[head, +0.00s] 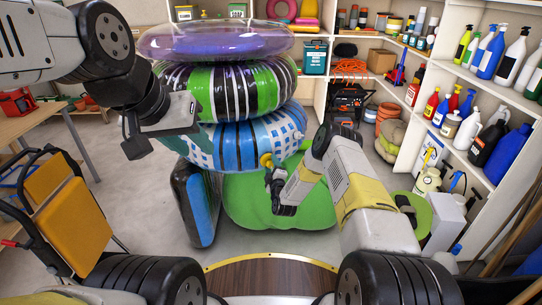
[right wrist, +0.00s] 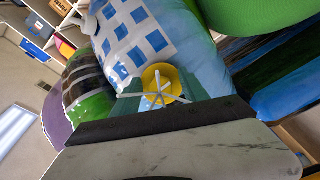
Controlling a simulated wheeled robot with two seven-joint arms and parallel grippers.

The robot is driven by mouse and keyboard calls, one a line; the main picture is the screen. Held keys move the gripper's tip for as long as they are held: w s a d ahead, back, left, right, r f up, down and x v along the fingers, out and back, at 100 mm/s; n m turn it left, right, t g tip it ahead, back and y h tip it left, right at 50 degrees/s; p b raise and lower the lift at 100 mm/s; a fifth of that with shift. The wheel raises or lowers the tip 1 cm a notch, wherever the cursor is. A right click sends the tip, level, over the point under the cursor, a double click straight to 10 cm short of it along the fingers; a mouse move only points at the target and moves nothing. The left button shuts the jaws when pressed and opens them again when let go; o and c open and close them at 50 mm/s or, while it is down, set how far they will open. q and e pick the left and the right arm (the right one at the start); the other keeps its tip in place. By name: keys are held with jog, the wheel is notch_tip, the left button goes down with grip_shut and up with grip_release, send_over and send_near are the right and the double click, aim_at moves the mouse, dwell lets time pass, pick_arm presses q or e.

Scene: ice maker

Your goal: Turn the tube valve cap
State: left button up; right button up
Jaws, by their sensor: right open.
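A blue tube (head: 250,139) with a white check pattern lies in a stack of inflatables. The yellow valve cap (head: 266,160) is on its near side, just above my right gripper (head: 273,180). In the right wrist view the yellow valve cap (right wrist: 173,79) shows a white, several-armed handle, just beyond the dark edge of my right gripper (right wrist: 165,122). That gripper is open and holds nothing visible; contact with the cap cannot be told.
A green and black tube (head: 225,92) and a clear purple ring (head: 216,40) lie above the blue tube. A green inflatable (head: 280,208) is below. Shelves with bottles (head: 490,95) stand right. Floor between chair and stack is clear.

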jog(key=shift+c, duration=0.2)
grip_shut()
jog(key=shift+m, duration=0.3)
jog(key=m+g+y, duration=0.1)
jog(key=m, duration=0.2)
jog(key=shift+m, duration=0.4)
jog(key=m, duration=0.2)
jog(key=m+g+y, duration=0.1)
jog(key=m, duration=0.1)
jog(key=shift+a+f+m+g+y, duration=0.1)
jog(key=shift+m+g+y, duration=0.2)
jog(key=shift+m, duration=0.1)
jog(key=m+y, duration=0.2)
jog(key=m, duration=0.2)
jog(key=shift+g, duration=0.3)
jog(key=m+y, duration=0.1)
jog(key=m, duration=0.3)
jog(key=shift+s+a+m+y, duration=0.1)
jog(key=shift+m+y, duration=0.2)
jog(key=shift+y, duration=0.1)
